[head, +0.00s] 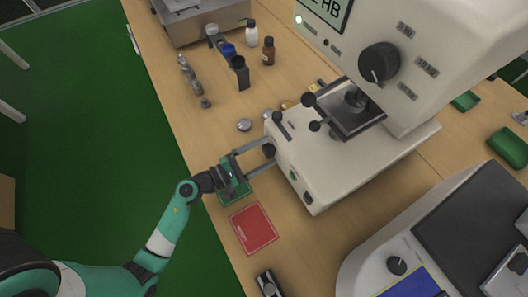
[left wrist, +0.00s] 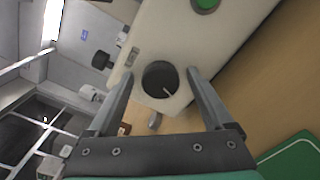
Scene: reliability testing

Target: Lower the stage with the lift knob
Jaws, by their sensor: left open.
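The white hardness tester (head: 330,160) stands on the wooden bench. Its black round lift knob (head: 268,151) is on the front of the base, and it also shows in the left wrist view (left wrist: 160,79) with a pale pointer line. The dark square stage (head: 350,108) sits above the base, under the tester's head. My left gripper (head: 271,150) is open, with its two fingers reaching toward the base on either side of the knob. In the left wrist view a gap shows between the knob and each finger (left wrist: 161,73). My right gripper is not in view.
A green booklet (head: 234,196) lies beneath my left gripper, and a red booklet (head: 254,228) lies nearer. A green button (head: 293,173) is beside the knob. Black ball-ended levers (head: 315,126) stick out near the stage. Bottles (head: 268,51) and metal weights (head: 190,75) stand farther back.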

